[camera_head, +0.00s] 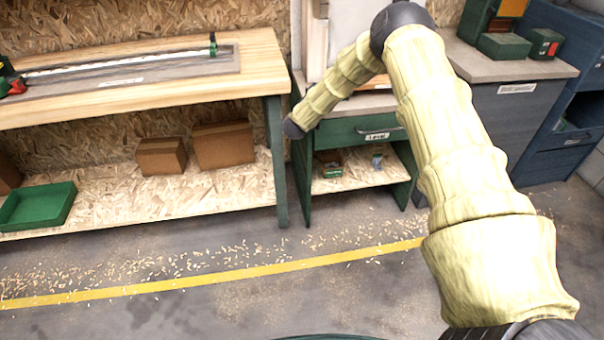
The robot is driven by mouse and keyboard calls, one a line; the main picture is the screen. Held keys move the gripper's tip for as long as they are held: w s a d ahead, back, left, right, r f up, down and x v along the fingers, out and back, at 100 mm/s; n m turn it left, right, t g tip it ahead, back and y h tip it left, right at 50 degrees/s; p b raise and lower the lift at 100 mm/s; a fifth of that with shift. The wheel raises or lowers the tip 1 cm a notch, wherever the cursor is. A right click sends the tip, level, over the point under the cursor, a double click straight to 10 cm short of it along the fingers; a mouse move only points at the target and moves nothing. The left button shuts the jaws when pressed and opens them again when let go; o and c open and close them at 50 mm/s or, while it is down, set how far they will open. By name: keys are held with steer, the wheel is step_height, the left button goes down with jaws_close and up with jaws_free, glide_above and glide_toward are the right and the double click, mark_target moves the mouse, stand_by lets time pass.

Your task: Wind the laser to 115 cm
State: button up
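A long light scale strip (120,64) lies on a grey board on the wooden workbench at the left. A small green and black piece (213,45) stands upright at the right end of the strip. A green, black and red device (10,82) is at the strip's left end, cut off by the picture edge. I cannot tell which of these is the laser, and no reading is legible. My sleeved arm rises from the lower right, bends at the top, and comes down left to a dark joint right of the bench. My gripper's fingers do not show.
A drawer cabinet (352,130) marked "Level" stands right of the workbench (262,82). Cardboard boxes (222,145) and a green tray (38,206) sit on the lower shelf. Floor with a yellow line (200,283) is open in front. A blue cabinet (560,110) stands far right.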

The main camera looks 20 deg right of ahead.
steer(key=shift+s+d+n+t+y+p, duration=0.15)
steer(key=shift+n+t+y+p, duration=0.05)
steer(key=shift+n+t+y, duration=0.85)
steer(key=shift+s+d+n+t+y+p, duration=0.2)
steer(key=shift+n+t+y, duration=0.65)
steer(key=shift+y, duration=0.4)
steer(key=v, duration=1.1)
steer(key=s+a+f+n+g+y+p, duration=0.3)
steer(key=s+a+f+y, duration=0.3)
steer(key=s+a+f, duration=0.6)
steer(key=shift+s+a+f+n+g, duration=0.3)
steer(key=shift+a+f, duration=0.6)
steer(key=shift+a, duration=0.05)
